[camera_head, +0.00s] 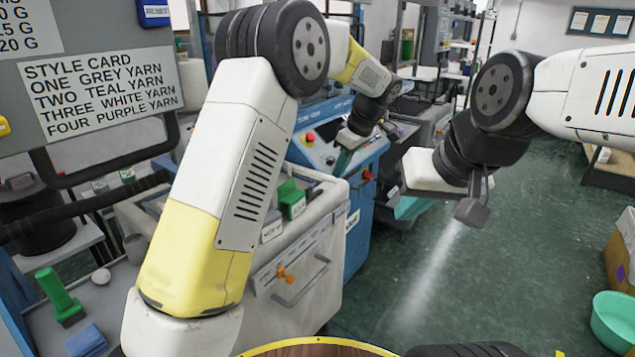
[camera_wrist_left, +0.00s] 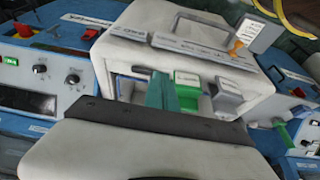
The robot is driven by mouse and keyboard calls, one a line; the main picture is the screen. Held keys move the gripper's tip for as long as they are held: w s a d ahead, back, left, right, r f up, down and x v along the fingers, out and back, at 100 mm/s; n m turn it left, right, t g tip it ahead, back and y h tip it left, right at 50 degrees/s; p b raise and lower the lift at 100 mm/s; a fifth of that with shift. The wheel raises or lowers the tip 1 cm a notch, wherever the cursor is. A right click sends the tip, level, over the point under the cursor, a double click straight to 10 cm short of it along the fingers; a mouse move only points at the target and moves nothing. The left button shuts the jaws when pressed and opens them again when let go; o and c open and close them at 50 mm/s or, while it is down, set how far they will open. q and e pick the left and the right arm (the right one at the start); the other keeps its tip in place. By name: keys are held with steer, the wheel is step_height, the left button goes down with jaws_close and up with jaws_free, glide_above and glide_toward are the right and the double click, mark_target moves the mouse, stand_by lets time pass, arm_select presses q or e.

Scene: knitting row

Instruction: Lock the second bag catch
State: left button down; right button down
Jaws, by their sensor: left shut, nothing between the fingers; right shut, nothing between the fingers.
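The cream bag or bin (camera_head: 325,262) stands at lower centre in the head view, partly hidden by my left arm. It has an orange catch (camera_head: 286,276) on its front beside a grey handle. The orange catch also shows at the top right of the left wrist view (camera_wrist_left: 236,48). I cannot tell whether it is locked, and I cannot make out a second catch. My left gripper (camera_head: 343,160) is shut and empty, behind the bag; its teal fingers (camera_wrist_left: 160,92) show in the left wrist view. My right gripper (camera_head: 413,207) is shut and empty, further right, away from the bag.
A green block (camera_head: 291,199) and labelled blocks sit in the bag's open top. A blue machine with knobs stands behind it. Green floor is clear at right, beside a green basin (camera_head: 613,322).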

arm_select(q)
steer(key=shift+f, duration=0.1)
glide_toward(311, 201)
steer(key=f, duration=0.1)
steer(key=s+d+f, duration=0.1)
steer(key=f, duration=0.2)
steer(key=shift+s+d+f, duration=0.2)
steer(key=shift+d+f, duration=0.1)
steer(key=shift+f, duration=0.1)
steer(key=shift+w+a+r, duration=0.15)
steer(key=shift+w+a, duration=0.6)
steer(key=shift+a, duration=0.3)
steer(key=shift+w+a, duration=0.35)
steer(key=shift+a, duration=0.05)
steer(key=shift+a, duration=0.15)
